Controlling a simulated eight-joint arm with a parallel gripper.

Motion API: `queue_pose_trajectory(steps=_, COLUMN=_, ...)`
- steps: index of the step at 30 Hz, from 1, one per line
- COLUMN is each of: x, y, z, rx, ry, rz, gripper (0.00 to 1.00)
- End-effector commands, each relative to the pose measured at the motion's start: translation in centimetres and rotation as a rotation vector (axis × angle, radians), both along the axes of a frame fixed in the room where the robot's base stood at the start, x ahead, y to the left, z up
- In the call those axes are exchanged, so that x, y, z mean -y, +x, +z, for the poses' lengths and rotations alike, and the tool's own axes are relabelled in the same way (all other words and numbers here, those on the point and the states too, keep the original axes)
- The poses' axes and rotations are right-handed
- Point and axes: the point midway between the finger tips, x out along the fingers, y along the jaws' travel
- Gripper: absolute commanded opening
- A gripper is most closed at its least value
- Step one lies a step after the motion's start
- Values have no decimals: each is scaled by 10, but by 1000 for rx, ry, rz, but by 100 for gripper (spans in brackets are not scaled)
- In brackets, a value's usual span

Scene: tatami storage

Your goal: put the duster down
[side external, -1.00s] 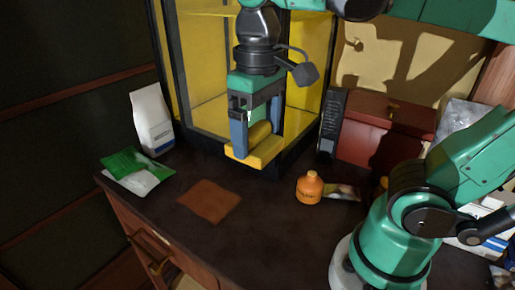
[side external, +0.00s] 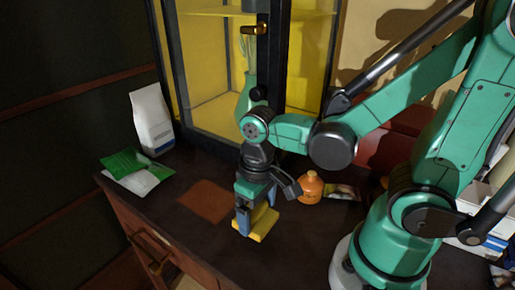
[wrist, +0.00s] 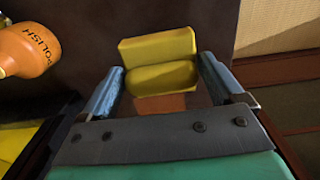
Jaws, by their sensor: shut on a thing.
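The duster is a yellow block with a rounded yellow roll along it, seen in the side view (side external: 265,226) and the wrist view (wrist: 158,48). My gripper (side external: 256,214) is shut on it, with a blue finger at each side in the wrist view (wrist: 161,72). The gripper points down, low over the front part of the dark tabletop (side external: 190,241). I cannot tell whether the duster touches the tabletop. A brown patch shows between the fingers in the wrist view; what it belongs to is unclear.
A flat brown square (side external: 206,201) lies left of and behind the gripper. An orange polish bottle (side external: 311,188) stands to the right, also in the wrist view (wrist: 27,50). A white bag (side external: 151,120), a green packet (side external: 126,161) and a yellow-lined glass cabinet (side external: 210,75) are farther back.

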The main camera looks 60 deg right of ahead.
Motion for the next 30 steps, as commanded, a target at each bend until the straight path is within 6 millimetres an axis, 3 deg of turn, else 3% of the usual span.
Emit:
queue_pose_trajectory(steps=15, x=0, y=0, z=-36, rx=0, ry=0, rz=0, gripper=46)
queue_pose_trajectory(steps=28, x=0, y=0, z=-42, rx=0, ry=0, rz=0, gripper=46)
queue_pose_trajectory(steps=29, x=0, y=-1, z=-42, rx=0, ry=0, rz=0, gripper=94)
queue_pose_trajectory(steps=30, x=0, y=-1, z=-41, rx=0, ry=0, rz=0, gripper=100)
